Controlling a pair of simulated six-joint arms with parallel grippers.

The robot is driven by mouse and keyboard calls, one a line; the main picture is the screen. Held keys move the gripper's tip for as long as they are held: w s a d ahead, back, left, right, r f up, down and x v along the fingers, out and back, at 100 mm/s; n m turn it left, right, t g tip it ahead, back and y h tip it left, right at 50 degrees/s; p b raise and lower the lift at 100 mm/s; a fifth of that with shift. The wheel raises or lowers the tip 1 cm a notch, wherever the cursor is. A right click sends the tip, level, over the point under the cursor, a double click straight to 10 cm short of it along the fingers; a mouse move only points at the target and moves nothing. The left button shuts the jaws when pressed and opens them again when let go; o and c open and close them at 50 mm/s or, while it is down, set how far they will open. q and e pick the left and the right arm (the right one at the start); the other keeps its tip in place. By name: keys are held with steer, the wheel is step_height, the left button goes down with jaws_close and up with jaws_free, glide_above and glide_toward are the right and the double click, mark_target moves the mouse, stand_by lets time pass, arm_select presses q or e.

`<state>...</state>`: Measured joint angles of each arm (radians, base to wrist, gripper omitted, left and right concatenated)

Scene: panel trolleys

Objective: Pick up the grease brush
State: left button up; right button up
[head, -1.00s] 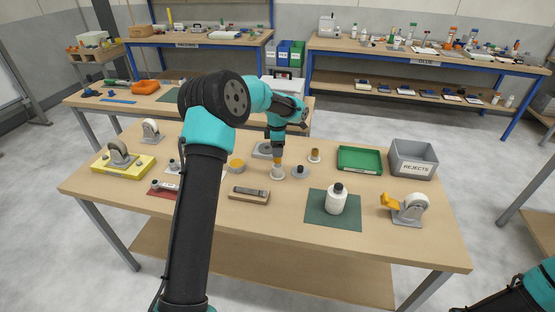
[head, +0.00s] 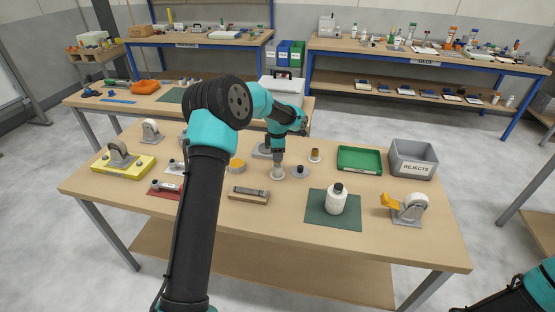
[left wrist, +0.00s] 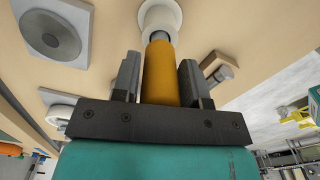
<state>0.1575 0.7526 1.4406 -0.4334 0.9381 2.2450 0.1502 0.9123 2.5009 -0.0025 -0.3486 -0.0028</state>
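The grease brush (left wrist: 160,72) has an orange handle and stands upright in a round white holder (left wrist: 172,14), seen in the left wrist view. My left gripper (left wrist: 159,68) is lowered over the handle, one finger on each side. Narrow gaps seem to show between handle and fingers, so it looks open. In the head view my left gripper (head: 278,166) points down above the holder (head: 277,174) and hides the handle. My right gripper is out of view.
Near the holder are a grey disc-shaped item (head: 300,172), an orange-topped pot (head: 315,155) and a wooden block (head: 249,195). A white bottle (head: 337,199) stands on a green mat (head: 314,212). A green tray (head: 359,160), a rejects bin (head: 412,160) and casters stand around.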

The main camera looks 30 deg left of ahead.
arm_select(q)
steer(key=c, duration=0.6)
steer(key=shift+o, duration=0.2)
steer(key=shift+r, duration=0.1)
step_height(320, 180, up, 10)
steer(key=shift+f, duration=0.1)
stand_by(0.4)
